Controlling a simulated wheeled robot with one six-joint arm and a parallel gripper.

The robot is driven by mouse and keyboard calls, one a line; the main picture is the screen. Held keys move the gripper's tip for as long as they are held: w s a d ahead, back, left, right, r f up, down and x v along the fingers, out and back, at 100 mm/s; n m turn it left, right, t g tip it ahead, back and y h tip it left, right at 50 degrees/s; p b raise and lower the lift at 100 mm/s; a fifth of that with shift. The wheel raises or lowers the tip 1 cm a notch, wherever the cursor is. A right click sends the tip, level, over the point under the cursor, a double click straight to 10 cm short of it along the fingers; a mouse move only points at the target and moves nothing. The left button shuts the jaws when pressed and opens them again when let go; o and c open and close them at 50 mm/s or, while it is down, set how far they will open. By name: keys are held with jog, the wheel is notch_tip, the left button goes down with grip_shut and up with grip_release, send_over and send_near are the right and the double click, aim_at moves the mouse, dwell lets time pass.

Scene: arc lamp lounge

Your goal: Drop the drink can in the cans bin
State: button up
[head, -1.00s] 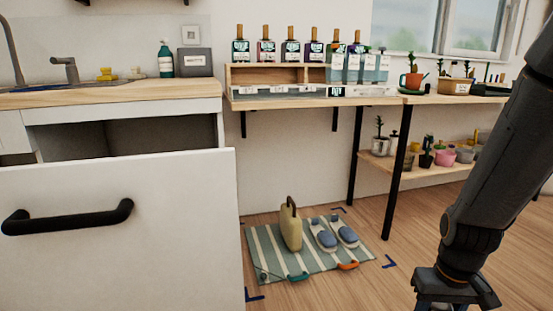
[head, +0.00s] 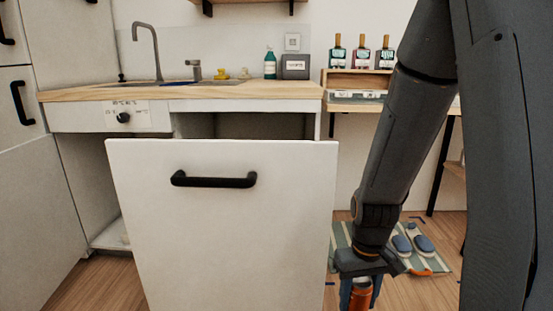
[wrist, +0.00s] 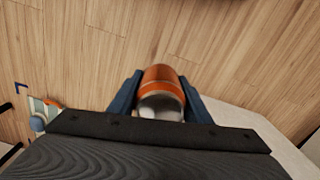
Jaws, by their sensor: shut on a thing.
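My gripper (head: 358,290) points down at the lower right of the head view. It is shut on an orange drink can (head: 360,299), whose lower part is cut off by the picture's bottom edge. In the wrist view the can (wrist: 163,88) sits between the two blue fingers, its pale silvery end towards the camera. Floorboards show beyond it. I cannot make out a cans bin. A white pull-out front (head: 225,225) with a black handle stands out from under the counter, left of my gripper. What is behind it is hidden.
A wooden counter (head: 230,91) with sink, tap and soap bottle runs behind the pull-out. A striped mat (head: 342,240) with blue shoes (head: 423,244) lies on the floor behind my arm. A shelf with bottles (head: 360,58) is at the back right. Tall white cabinets (head: 45,180) stand at left.

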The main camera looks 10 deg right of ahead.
jog(key=s+r+n+p, duration=0.1)
jog(key=s+r+p, duration=0.2)
jog(key=r+p, duration=1.3)
jog(key=s+r+p, duration=0.4)
jog(key=r+p, duration=1.1)
jog(key=s+r+n+p, duration=0.1)
jog(key=s+r+p, duration=0.2)
jog(key=r+p, duration=1.3)
jog(key=w+a+f+n+p, duration=0.2)
jog(key=w+a+f+n, duration=0.1)
jog(key=w+n, duration=0.4)
jog(key=w+a+f+n+p, duration=0.2)
jog(key=w+a+f+n, duration=0.2)
jog(key=w+n, duration=0.4)
jog(key=w, duration=0.6)
jog(key=shift+n, duration=0.3)
jog(key=shift+w+a, duration=0.15)
jog(key=shift+w, duration=0.15)
